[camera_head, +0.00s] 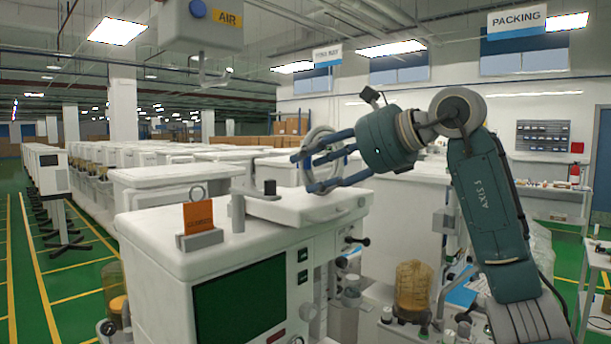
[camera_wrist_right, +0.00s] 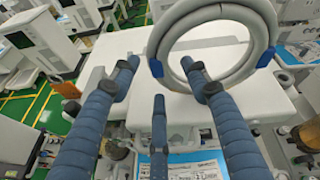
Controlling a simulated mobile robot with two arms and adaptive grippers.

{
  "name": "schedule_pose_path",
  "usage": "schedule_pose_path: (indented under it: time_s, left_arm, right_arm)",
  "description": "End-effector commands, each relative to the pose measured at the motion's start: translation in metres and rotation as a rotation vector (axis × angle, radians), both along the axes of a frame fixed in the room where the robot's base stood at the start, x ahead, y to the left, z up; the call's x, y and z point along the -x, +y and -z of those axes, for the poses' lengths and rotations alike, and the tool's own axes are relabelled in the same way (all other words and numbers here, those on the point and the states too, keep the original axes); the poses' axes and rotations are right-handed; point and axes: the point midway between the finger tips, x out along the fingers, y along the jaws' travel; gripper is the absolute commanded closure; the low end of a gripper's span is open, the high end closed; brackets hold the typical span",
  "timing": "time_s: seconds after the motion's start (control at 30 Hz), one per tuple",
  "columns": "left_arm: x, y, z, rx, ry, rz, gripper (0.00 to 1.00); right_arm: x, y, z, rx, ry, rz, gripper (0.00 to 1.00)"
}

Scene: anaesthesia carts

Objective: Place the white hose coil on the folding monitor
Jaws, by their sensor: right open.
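The white hose coil (camera_head: 307,150) is a pale ring that appears upright in the head view, above the cart top and partly behind my right gripper's fingers. In the right wrist view the coil (camera_wrist_right: 262,22) shows as a large ring with blue clips, at the upper right. My right gripper (camera_head: 325,160) is open, its blue fingers spread. One fingertip (camera_wrist_right: 196,72) overlaps the coil's lower left rim; I cannot tell whether it touches. A flat white slab on the near cart, seemingly the folding monitor (camera_head: 310,206), lies below the gripper. My left gripper is not in view.
The near cart (camera_head: 165,235) carries an orange sign (camera_head: 198,216) and a short post (camera_head: 238,212). An amber canister (camera_head: 413,285) stands to the right. Rows of white carts fill the back left.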

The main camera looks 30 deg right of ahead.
Motion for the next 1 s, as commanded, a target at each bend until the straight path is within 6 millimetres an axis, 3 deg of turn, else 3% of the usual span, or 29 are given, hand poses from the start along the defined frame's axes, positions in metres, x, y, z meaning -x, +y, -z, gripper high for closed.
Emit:
schedule_pose_path:
  time_s: [0.2, 0.4, 0.6, 1.0]
  left_arm:
    - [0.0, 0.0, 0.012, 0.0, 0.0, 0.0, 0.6]
    - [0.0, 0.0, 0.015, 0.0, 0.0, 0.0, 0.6]
    - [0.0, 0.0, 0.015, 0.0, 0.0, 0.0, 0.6]
    - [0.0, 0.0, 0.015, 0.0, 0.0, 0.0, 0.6]
  right_arm:
    - [0.043, -0.018, -0.017, -0.001, -0.005, 0.002, 0.54]
    - [0.069, -0.029, -0.028, 0.0, -0.002, 0.001, 0.54]
    - [0.078, -0.032, -0.032, -0.001, 0.0, 0.0, 0.54]
    - [0.078, -0.032, -0.032, -0.001, 0.0, 0.0, 0.54]
